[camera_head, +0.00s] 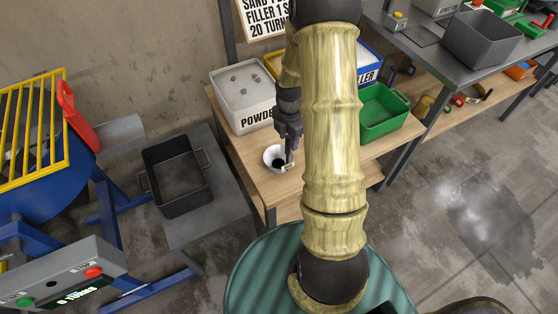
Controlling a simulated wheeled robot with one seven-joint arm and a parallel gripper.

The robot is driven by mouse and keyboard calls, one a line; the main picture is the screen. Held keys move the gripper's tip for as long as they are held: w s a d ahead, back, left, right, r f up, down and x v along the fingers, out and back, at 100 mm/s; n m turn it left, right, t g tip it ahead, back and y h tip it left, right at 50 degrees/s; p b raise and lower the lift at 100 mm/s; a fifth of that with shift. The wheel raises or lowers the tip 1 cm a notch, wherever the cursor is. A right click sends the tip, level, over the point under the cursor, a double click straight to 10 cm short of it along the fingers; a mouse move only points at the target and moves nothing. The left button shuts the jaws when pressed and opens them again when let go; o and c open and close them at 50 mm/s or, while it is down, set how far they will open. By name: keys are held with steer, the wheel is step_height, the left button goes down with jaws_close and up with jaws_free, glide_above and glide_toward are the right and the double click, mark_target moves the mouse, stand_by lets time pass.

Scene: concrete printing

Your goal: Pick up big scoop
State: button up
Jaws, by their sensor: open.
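A small white round scoop-like bowl (268,155) with a dark inside sits on the wooden table, in front of the white powder bin. It is probably the big scoop, but its size and handle are hard to tell. A small pale tag-like piece (287,168) shows at its right edge, perhaps part of its handle. My gripper (289,158) points down right at this bowl's right side, with its jaws open. I cannot tell whether the fingers touch it or stand around its handle. My arm hides part of the table to the right.
The powder bin (243,97) and a green bin (380,112) stand on the wooden table (262,187). A black tray (174,177) lies on a grey stand at the left. A blue mixer with a yellow grate (32,125) is farther left. A metal bench (460,62) stands at the right.

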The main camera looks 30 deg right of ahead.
mark_target(288, 144)
steer(key=shift+f, duration=1.6)
jaws_close()
